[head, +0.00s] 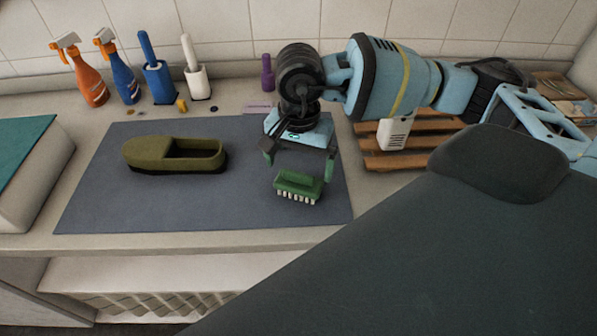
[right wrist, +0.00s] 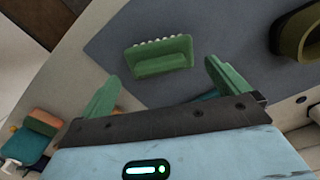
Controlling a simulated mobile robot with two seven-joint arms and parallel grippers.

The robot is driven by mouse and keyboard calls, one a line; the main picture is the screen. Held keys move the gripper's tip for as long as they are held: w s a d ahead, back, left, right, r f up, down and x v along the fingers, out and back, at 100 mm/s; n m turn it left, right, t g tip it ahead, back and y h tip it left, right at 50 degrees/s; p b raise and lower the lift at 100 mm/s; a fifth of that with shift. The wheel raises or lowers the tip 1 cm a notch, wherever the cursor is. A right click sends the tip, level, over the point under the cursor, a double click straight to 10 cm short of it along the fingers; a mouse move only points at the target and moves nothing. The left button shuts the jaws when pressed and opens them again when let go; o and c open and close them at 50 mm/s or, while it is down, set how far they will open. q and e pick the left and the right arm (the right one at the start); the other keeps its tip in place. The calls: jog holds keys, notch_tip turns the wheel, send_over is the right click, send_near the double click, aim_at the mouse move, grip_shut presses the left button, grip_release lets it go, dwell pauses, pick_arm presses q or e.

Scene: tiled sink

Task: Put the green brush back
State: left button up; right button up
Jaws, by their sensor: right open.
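In the right wrist view the brush (right wrist: 160,57) shows ahead of and between the fingertips (right wrist: 160,82), with a gap and no contact visible. Nothing is held. My left gripper is not in view.
An olive shoe (head: 160,155) lies on the mat's left. Orange (head: 90,80) and blue (head: 122,75) spray bottles, blue (head: 158,80) and white (head: 198,80) brush holders and a purple bottle (head: 267,72) line the tiled wall. A wooden rack (head: 400,155) stands right of the mat.

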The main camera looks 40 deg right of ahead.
aim_at(298, 174)
notch_tip(298, 174, up, 8)
dwell(0.5)
